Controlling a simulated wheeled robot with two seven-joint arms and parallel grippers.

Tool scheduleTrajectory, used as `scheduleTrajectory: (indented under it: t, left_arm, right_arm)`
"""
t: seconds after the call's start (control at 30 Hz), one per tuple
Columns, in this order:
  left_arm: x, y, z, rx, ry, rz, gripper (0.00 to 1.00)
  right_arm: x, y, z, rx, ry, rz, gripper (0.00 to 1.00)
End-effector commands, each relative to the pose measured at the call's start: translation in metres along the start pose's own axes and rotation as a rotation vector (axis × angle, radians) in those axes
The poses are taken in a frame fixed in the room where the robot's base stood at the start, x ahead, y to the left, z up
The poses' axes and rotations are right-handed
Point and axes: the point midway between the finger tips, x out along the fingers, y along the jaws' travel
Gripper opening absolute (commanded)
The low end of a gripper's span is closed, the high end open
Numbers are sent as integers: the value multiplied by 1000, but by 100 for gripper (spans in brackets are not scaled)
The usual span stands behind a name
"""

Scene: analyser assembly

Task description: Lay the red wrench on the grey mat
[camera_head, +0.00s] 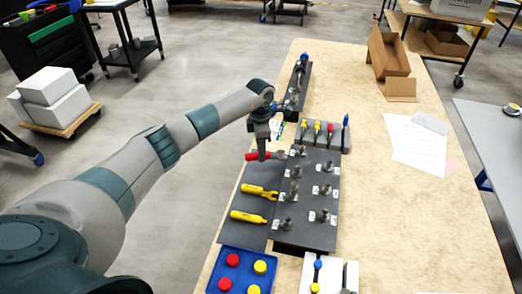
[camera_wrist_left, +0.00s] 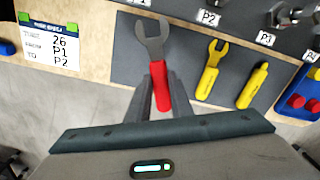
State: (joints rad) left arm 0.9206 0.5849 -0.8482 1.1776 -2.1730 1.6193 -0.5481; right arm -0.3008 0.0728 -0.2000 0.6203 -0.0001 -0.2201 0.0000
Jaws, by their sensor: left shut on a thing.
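The red wrench (camera_wrist_left: 160,82) has a red handle and a grey open-ended head. It also shows in the head view (camera_head: 258,156) at the upper end of the grey mat (camera_head: 232,205). My left gripper (camera_head: 261,157) is shut on its red handle, fingers pointing down. In the left wrist view the gripper (camera_wrist_left: 155,95) has a finger on each side of the handle, and the wrench head lies over the mat (camera_wrist_left: 128,60). I cannot tell whether the wrench touches the mat. My right gripper is not in view.
A yellow wrench (camera_head: 259,191) and a yellow-handled tool (camera_head: 248,216) lie on the mat. Several metal parts stand on the dark labelled plate (camera_head: 310,222) to the right. A blue tray (camera_head: 219,260) with red and yellow caps is at the near end. The table's right side is mostly clear.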

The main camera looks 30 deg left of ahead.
Motion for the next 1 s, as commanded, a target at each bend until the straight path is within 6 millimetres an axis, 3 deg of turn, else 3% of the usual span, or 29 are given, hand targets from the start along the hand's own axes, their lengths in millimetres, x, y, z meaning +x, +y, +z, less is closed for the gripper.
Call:
scheduleTrajectory:
  t: [0.53, 1.0]
  left_arm:
    - [48, 0, -1, 0, 0, 1, 0]
    - [55, 0, -1, 0, 0, 0, 0]
  right_arm:
    - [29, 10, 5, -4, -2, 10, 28]
    - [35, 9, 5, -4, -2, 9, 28]
